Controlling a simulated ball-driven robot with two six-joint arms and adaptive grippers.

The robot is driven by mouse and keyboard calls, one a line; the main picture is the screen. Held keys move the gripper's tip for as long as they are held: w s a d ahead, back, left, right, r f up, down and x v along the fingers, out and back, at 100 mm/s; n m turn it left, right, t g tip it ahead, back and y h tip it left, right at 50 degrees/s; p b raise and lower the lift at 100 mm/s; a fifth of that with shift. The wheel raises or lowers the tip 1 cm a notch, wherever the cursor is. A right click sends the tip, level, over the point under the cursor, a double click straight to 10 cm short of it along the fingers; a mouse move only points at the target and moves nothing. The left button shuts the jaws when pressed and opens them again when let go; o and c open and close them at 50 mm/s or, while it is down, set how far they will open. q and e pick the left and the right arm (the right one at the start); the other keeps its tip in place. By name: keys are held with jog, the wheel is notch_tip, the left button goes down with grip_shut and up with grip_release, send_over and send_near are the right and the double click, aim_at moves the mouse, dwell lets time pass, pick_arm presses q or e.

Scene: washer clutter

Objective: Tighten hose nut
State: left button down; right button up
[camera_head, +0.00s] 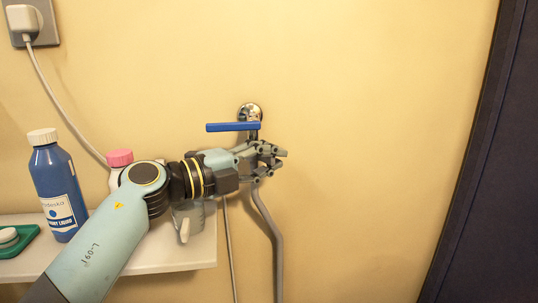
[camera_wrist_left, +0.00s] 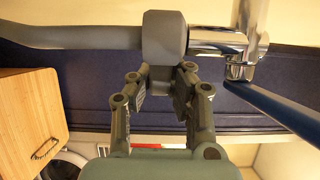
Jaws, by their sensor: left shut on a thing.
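A chrome tap (camera_head: 250,111) with a blue lever handle (camera_head: 228,127) is mounted on the wall. In the left wrist view the chrome tap body (camera_wrist_left: 222,42) meets a grey hose nut (camera_wrist_left: 164,30) with a grey hose (camera_wrist_left: 70,37) running from its other side. My left gripper (camera_head: 268,160) is just below the lever in the head view. In the wrist view its fingertips (camera_wrist_left: 163,68) are shut on the nut, one on each side. The grey hose (camera_head: 276,240) hangs down below the hand. The nut is hidden by my fingers in the head view. My right gripper is not in view.
A white shelf (camera_head: 180,256) at lower left bears a blue bottle (camera_head: 50,180), a pink-capped bottle (camera_head: 120,160), a clear jug (camera_head: 187,222) and a green soap dish (camera_head: 20,246). A plugged socket (camera_head: 40,30) is at upper left. The wall right of the tap is clear.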

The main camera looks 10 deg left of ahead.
pick_arm(q)
jog(key=c, duration=1.2)
grip_release()
jog(key=v, duration=0.7)
jog(key=shift+s+a, duration=0.15)
jog(key=shift+s, duration=0.05)
